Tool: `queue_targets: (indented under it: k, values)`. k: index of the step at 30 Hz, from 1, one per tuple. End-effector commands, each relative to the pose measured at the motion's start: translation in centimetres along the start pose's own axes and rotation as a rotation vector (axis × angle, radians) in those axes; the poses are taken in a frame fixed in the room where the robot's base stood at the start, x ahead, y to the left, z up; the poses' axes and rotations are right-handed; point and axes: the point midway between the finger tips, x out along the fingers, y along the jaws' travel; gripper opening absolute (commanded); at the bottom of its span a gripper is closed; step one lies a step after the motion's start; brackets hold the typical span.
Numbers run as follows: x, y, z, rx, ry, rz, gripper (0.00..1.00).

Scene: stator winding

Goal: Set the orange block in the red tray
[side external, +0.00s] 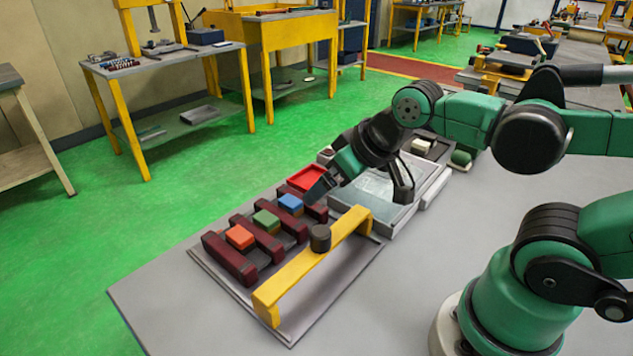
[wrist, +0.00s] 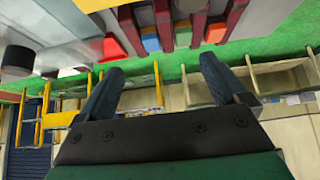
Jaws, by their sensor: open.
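The orange block (side external: 240,237) sits in the front-left slot between dark red bars in the side external view. It also shows in the wrist view (wrist: 216,33) at the upper right. The red tray (side external: 306,178) lies at the far end of the row, beyond the blue block. In the wrist view the red piece at the upper left (wrist: 113,48) appears to be the tray. My gripper (side external: 320,190) is above the far end of the row, near the red tray and blue block. Its two fingers (wrist: 160,68) are spread apart with nothing between them.
A green block (side external: 266,219) and a blue block (side external: 291,203) sit in neighbouring slots. A raised yellow bar (side external: 290,281) with a dark knob (side external: 320,238) runs along the row. A grey bin (side external: 400,212) stands behind.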

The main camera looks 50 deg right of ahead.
Motion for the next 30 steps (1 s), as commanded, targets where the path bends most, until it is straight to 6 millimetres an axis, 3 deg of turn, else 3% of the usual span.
queue_targets:
  k: [14, 17, 22, 30]
  values:
    - [0.0, -0.2, -0.4, -0.044, -0.019, -0.007, 0.92]
    - [0.2, -0.8, -1.5, -0.164, -0.067, -0.023, 0.92]
    - [1.6, -2.7, -4.1, -0.513, -0.198, -0.092, 0.92]
    - [6.2, -6.6, -6.5, -1.098, -0.385, -0.285, 0.92]
